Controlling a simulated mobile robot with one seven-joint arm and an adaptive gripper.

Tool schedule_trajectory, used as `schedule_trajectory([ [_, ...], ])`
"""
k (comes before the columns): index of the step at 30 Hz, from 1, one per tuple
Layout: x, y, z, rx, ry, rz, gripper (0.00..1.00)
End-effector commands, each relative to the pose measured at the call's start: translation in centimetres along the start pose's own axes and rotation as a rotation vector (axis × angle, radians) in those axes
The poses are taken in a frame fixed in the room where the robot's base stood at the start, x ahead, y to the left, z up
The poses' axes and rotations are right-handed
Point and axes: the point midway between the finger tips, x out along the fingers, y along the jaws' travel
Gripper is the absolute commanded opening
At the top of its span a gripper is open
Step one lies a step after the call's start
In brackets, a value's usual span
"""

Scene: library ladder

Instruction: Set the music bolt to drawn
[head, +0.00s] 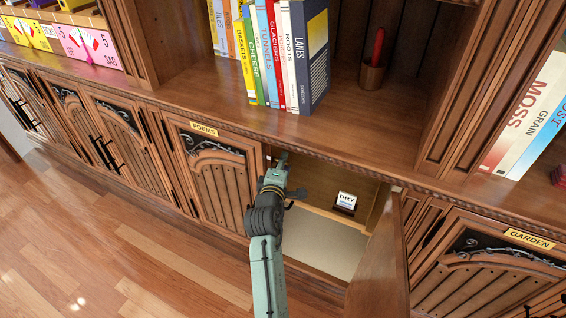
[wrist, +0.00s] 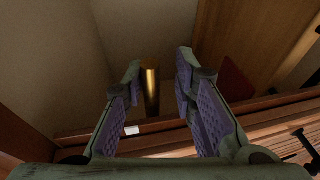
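No bolt with a music label is readable. In the wrist view a brass upright rod or cylinder (wrist: 152,92) stands between the two finger pads of my gripper (wrist: 160,95), with gaps on both sides; I cannot tell whether it is the music bolt. My gripper is open and empty. In the head view my gripper (head: 279,165) is at the upper left of an open cupboard's mouth, just under the counter edge. The cupboard door (head: 380,270) stands swung out at the right; its front face and any label are hidden.
A small DRY sign (head: 346,201) stands inside the cupboard. The closed POEMS door (head: 215,178) is to the left and the GARDEN door (head: 490,275) to the right. Books (head: 270,55) and a brown cup (head: 372,76) stand above. Black metalwork (wrist: 305,145) shows at the wrist view's right.

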Motion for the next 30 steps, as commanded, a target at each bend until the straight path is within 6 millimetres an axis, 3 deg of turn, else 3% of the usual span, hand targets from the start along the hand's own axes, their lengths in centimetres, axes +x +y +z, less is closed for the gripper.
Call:
schedule_trajectory([
  [13,-0.6,0.2,0.0,0.000,0.001,0.005,0.32],
  [24,-6.4,0.1,0.0,-0.001,0.001,0.003,0.32],
  [30,-7.5,0.1,0.0,0.000,0.001,0.004,0.32],
])
